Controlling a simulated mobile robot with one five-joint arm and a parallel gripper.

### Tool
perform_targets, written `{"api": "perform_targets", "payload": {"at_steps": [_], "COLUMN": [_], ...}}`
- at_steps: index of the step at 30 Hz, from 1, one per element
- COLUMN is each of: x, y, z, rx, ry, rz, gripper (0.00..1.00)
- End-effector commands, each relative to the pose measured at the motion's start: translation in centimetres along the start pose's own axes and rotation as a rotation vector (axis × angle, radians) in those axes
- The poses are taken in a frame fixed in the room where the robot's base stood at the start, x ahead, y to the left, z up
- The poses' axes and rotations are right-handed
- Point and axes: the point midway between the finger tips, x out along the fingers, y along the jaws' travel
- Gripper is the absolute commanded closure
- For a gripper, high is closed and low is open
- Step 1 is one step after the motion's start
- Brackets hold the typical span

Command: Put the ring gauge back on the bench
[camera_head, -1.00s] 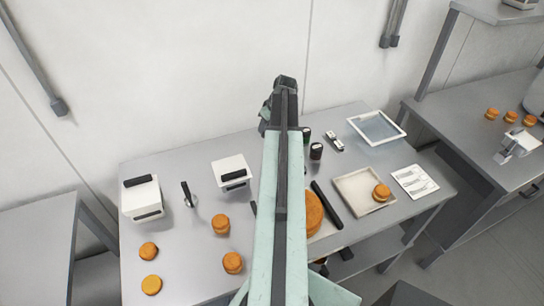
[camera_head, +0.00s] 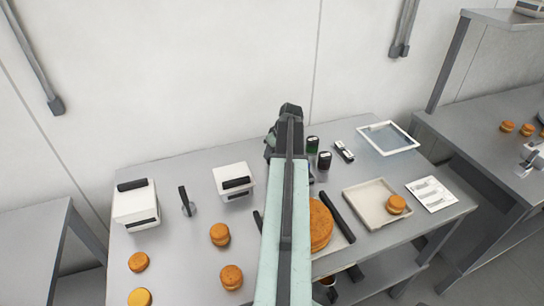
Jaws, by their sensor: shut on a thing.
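The grey bench (camera_head: 200,255) fills the middle of the view, against the white wall. My gripper (camera_head: 288,122) is at the far end of my arm, above the back part of the bench. It is seen from behind, and its fingertips are hidden by my arm's end. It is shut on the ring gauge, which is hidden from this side. No ring gauge shows lying on the bench.
White boxes (camera_head: 136,207) and a dark-handled tool (camera_head: 187,203) stand left. Orange rounds (camera_head: 220,235) lie in front. A large orange disc (camera_head: 319,225), black bar (camera_head: 337,217), dark jars (camera_head: 324,160), square tray (camera_head: 356,204) and white frame (camera_head: 388,124) stand right. Bare bench shows between them.

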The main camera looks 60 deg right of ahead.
Motion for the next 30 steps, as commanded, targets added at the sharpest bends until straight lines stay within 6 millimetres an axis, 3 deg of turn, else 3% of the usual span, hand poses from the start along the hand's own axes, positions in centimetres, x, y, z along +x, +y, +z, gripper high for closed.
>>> {"api": "perform_targets", "payload": {"at_steps": [5, 6, 8, 20, 26, 30], "x": [0.3, 0.2, 0.2, -0.2, -2.9, -6.1], "y": [0.0, 0.0, 0.0, 0.1, 0.1, 0.0], "z": [0.2, 0.1, 0.1, 0.0, -0.2, -0.3], "rx": [0.001, 0.001, 0.001, 0.001, 0.003, 0.002], "ry": [0.000, 0.000, 0.000, 0.000, 0.000, 0.000], "rz": [0.000, 0.000, 0.000, 0.001, 0.001, 0.001], "gripper": [1.00, 0.55, 0.39, 0.39, 0.39, 0.39]}}
